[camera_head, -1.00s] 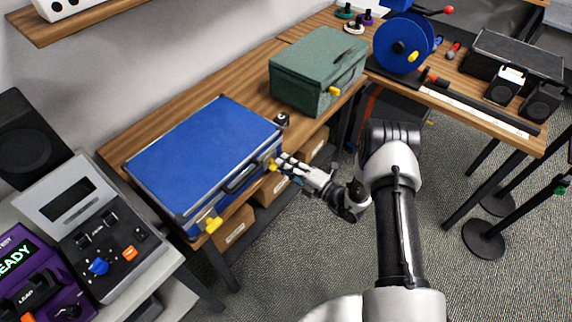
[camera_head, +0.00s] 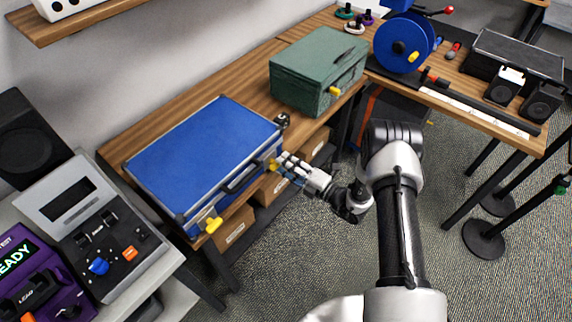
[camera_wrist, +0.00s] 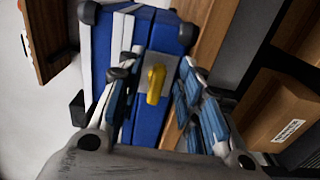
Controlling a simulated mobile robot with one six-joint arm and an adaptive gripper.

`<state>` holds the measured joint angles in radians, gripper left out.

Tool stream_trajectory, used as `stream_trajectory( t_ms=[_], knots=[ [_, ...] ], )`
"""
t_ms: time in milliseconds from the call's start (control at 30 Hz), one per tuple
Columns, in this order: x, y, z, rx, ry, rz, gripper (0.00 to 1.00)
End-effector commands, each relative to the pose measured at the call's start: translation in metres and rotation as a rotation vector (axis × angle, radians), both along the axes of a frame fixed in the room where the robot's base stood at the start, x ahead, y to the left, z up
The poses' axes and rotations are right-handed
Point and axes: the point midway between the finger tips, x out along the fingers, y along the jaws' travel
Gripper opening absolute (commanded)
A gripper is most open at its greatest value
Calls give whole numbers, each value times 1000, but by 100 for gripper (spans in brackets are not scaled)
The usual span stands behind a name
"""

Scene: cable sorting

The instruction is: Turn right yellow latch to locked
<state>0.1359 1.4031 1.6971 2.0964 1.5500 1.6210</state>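The blue case (camera_head: 200,155) lies closed on the wooden bench and also shows in the wrist view (camera_wrist: 110,60). Its right yellow latch (camera_head: 273,166) is on the front face near the right corner. In the wrist view the latch (camera_wrist: 155,84) stands between my two fingers, its long side nearly upright in the picture. The left yellow latch (camera_head: 212,224) is near the front left corner. My gripper (camera_head: 284,167) is at the right latch; in the wrist view its blue-padded fingers (camera_wrist: 160,100) are spread with a gap on each side of the latch.
A green case (camera_head: 318,65) with a yellow latch stands farther back on the bench. A small black round object (camera_head: 282,120) sits beside the blue case. Cardboard boxes (camera_head: 235,228) are on the shelf below. A blue reel (camera_head: 403,43) stands at the back right.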

Motion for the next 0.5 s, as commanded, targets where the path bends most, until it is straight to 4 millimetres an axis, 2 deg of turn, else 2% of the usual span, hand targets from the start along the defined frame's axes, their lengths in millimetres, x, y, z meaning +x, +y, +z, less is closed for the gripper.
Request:
stream_trajectory(
  t_ms=[500],
  knots=[
    [-59,-78,0,0,2,-5,33]
  ],
)
